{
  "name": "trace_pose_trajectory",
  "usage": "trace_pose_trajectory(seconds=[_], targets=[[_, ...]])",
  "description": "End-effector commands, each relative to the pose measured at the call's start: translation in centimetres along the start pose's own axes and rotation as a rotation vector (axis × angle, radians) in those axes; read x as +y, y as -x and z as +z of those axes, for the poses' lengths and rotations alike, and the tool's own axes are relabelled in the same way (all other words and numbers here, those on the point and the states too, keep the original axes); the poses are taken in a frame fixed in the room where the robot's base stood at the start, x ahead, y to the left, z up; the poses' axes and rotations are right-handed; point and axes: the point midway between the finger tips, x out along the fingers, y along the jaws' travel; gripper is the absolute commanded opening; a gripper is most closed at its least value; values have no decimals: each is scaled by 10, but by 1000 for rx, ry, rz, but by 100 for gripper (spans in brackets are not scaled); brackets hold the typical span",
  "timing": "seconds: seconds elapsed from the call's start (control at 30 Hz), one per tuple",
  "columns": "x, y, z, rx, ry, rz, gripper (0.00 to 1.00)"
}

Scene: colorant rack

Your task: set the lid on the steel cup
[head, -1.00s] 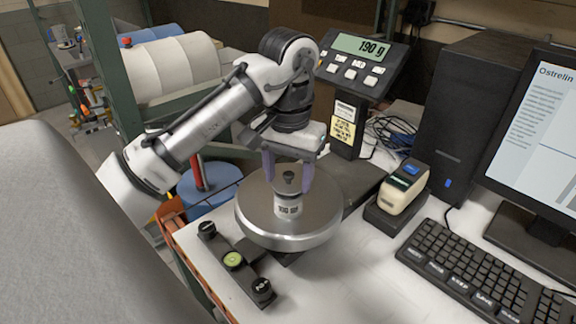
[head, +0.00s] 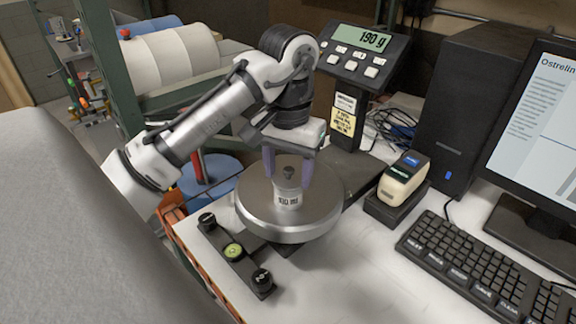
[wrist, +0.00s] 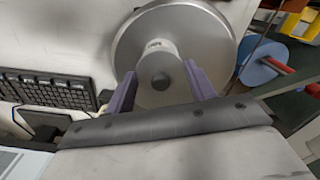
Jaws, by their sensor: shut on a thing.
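The steel cup (head: 287,201) stands upright near the middle of the round metal pan, with a "100 ml" label on its side. The lid, a small grey disc with a dark knob (head: 289,172), is at the cup's mouth. My gripper (head: 288,183) points down from above with its two purple fingers on either side of the lid, shut on it. The wrist view shows the lid (wrist: 160,62) between the fingers, roughly centred over the cup. I cannot tell whether the lid rests fully on the rim.
The pan (head: 250,212) belongs to a scale whose display (head: 361,39) reads 190 g. A small black bar with knobs and a green level (head: 233,250) lies in front. A label printer (head: 403,180), keyboard (head: 490,260) and monitor (head: 535,150) stand right.

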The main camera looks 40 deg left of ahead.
Motion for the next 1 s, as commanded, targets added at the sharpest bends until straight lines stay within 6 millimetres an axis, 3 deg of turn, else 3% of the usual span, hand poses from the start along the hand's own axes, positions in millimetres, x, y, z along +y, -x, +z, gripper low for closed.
trace_pose_trajectory(seconds=[0.23,0.27,0.43,0.77,1.0], targets=[[0,-4,0,0,0,0,32],[0,-4,0,0,0,0,57],[0,-4,0,0,0,0,80],[0,-1,0,0,0,0,80],[0,24,0,0,0,0,80]])
